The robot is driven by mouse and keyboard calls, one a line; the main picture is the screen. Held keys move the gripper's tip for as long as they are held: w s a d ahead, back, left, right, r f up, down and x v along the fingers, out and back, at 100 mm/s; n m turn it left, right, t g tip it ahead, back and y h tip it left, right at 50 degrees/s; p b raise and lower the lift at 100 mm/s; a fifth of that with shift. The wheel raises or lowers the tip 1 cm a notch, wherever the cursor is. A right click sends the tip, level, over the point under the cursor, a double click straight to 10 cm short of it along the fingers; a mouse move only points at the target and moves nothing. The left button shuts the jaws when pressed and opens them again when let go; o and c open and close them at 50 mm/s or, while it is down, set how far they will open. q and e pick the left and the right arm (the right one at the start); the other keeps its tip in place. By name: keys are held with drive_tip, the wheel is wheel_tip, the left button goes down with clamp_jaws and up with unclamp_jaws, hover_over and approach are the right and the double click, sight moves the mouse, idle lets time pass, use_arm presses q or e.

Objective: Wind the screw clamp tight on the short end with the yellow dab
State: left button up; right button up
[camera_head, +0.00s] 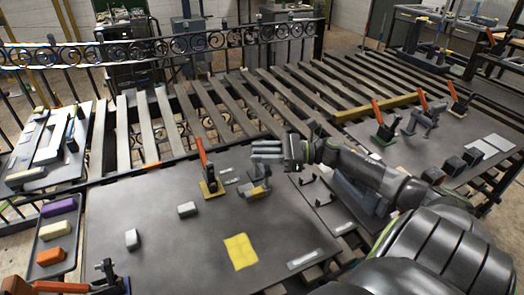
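My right gripper (266,151) reaches in from the right, above the far edge of the dark work plate (150,240). Its pale fingers point left; the gap between them is too small to judge. A small grey piece with a yellow patch (258,190) lies just below it in the picture, apart from the fingers as far as I can tell. Beside it stands an orange-handled clamp (207,170) on a yellow base. Another dark clamp-like device (108,278) with an upright top is at the bottom left. I cannot tell which is the screw clamp. My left gripper is not in view.
A yellow square (240,251) and small grey blocks (187,209) lie on the plate. A tray (73,254) with coloured blocks stands left. More orange-handled clamps (385,125) stand on the right plate. Slats and a scrolled railing (180,45) fill the back. The plate's middle is mostly clear.

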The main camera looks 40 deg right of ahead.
drive_tip(key=shift+c, duration=0.5)
clamp_jaws()
drive_tip(key=shift+r+m+t+h+p, duration=0.2)
drive_tip(key=shift+m+t+h+p, duration=0.8)
drive_tip(key=shift+p, duration=0.2)
drive_tip(key=shift+m+t+h+p, duration=0.8)
drive_tip(key=shift+h, duration=0.4)
drive_tip(key=shift+w+d+f+m+t+h+p, duration=0.1)
drive_tip(key=shift+m+t+h+p, duration=0.4)
drive_tip(key=shift+m+h, duration=0.45)
drive_tip(key=shift+w+d+f+m+t+h, duration=0.1)
drive_tip(key=shift+m+t+h, duration=0.1)
drive_tip(key=shift+m+h, duration=0.35)
drive_tip(key=shift+d+m+t+h, duration=0.1)
drive_tip(key=shift+m+t+h, duration=0.1)
drive_tip(key=shift+h, duration=0.6)
drive_tip(key=shift+m+t+h, duration=0.3)
drive_tip(key=shift+m+h, duration=0.6)
drive_tip(key=shift+h, duration=0.7)
